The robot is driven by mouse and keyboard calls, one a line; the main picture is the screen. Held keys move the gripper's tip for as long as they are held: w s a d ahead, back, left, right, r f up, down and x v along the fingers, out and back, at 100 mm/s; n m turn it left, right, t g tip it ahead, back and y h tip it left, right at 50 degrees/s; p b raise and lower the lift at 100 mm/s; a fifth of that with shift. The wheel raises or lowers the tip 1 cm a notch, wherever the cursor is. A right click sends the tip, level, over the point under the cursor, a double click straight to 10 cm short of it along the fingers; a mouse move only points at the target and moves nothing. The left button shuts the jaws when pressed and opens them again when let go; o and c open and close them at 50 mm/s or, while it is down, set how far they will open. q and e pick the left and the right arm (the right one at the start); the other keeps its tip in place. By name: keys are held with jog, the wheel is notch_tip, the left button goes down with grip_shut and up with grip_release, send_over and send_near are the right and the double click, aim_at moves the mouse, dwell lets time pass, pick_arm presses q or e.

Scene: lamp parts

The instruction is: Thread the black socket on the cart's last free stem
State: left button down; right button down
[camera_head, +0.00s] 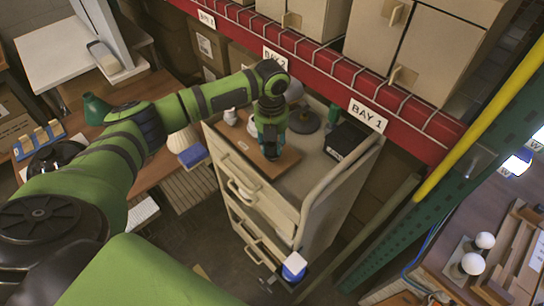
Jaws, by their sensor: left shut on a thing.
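The cart (330,165) is a cream drawer cabinet with a raised rim, below the red shelf beam. A brown board (236,142) lies on its top. Small white parts (231,117) stand at the board's back left. My left gripper (270,153) points down over the board's right part and is shut on a small dark piece, which looks like the black socket; the fingers hide most of it. The stem under the gripper is hidden, so I cannot tell whether the piece touches it. My right gripper is not in view.
A dark round base (303,121) and a black box (346,140) stand on the cart right of the gripper. A green post (400,220) and a bench with white bulbs (472,263) lie right.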

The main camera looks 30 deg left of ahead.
pick_arm(q)
jog(key=shift+s+f+m, duration=0.2)
jog(key=shift+f+m, duration=0.1)
jog(key=c, duration=0.8)
grip_release()
jog(key=shift+m, duration=0.3)
jog(key=shift+w, duration=0.15)
jog(key=shift+r, duration=0.15)
jog(key=shift+w+r, duration=0.1)
jog(key=shift+r, duration=0.2)
notch_tip(320, 180, up, 11)
jog(key=shift+r, duration=0.1)
